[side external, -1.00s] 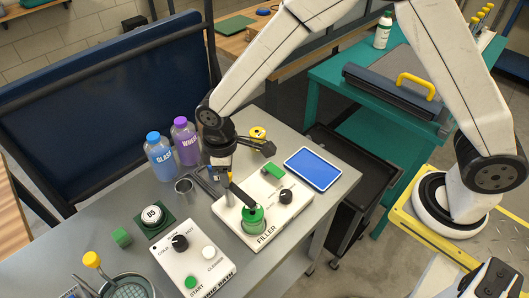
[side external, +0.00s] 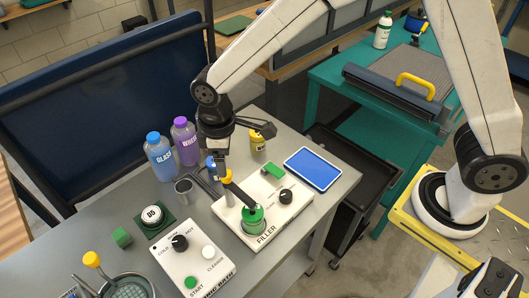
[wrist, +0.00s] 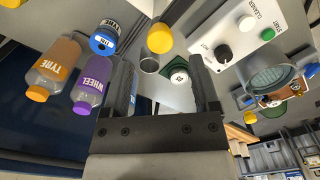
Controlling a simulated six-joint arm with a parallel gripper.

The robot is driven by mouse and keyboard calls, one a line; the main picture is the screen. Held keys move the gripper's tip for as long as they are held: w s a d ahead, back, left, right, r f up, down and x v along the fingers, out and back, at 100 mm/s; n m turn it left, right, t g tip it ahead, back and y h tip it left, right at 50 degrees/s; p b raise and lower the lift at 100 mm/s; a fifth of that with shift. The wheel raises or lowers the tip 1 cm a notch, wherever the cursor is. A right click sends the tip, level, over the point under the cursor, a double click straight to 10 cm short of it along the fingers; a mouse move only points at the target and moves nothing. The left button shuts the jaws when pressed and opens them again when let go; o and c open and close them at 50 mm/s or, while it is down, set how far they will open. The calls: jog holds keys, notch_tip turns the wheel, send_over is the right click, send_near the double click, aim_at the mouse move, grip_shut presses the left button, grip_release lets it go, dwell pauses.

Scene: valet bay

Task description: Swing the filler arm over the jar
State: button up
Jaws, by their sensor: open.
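The white filler box (side external: 284,216) sits on the grey bench, with a green-topped post (side external: 252,214) on its front part. The dark filler arm (side external: 238,196) reaches from that post up and left to a yellow knob (side external: 227,177), which also shows in the wrist view (wrist: 160,38). My gripper (side external: 220,156) is open and empty, above and close to the knob; in the wrist view its fingers (wrist: 165,68) stand apart. A small blue container with a pale label (wrist: 104,40) is near the knob in the wrist view. I cannot tell whether it is the jar.
A metal cup (side external: 184,191), the glass bottle (side external: 160,158), the wheel bottle (side external: 186,142) and a yellow-orange tyre bottle (wrist: 56,68) stand around the gripper. A control box with a black knob (side external: 197,262) is at the front. A blue tablet (side external: 313,169) lies right of the filler.

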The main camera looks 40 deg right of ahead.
jog(key=shift+r, duration=1.5)
jog(key=s+d+m+t, duration=0.1)
jog(key=s+d+m, duration=0.3)
jog(key=d, duration=0.6)
jog(key=s+d+m+t, duration=0.1)
jog(key=s+d+m, duration=0.4)
jog(key=d, duration=0.5)
jog(key=shift+s+d+f+t, duration=0.25)
jog(key=shift+s+f+t, duration=0.1)
jog(key=shift+s, duration=0.85)
